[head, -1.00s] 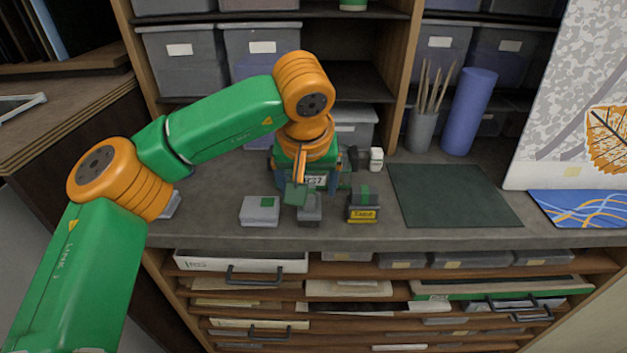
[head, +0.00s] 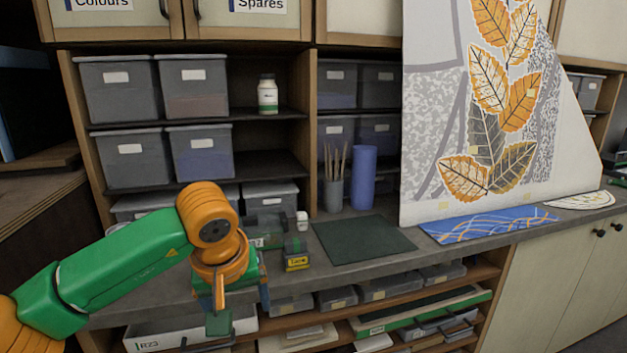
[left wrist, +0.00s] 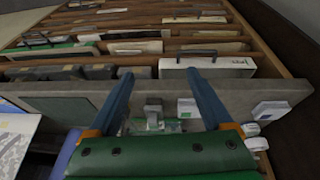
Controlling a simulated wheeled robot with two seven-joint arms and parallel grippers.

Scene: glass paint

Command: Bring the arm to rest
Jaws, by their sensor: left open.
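My left arm comes in from the lower left in the head view. Beyond and below the fingers, small boxes on the bench show in the wrist view, apart from the fingers. My right arm and gripper are not in view.
A leaf-painted panel (head: 430,130) stands at right. Shelves with grey bins (head: 118,95) rise behind.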

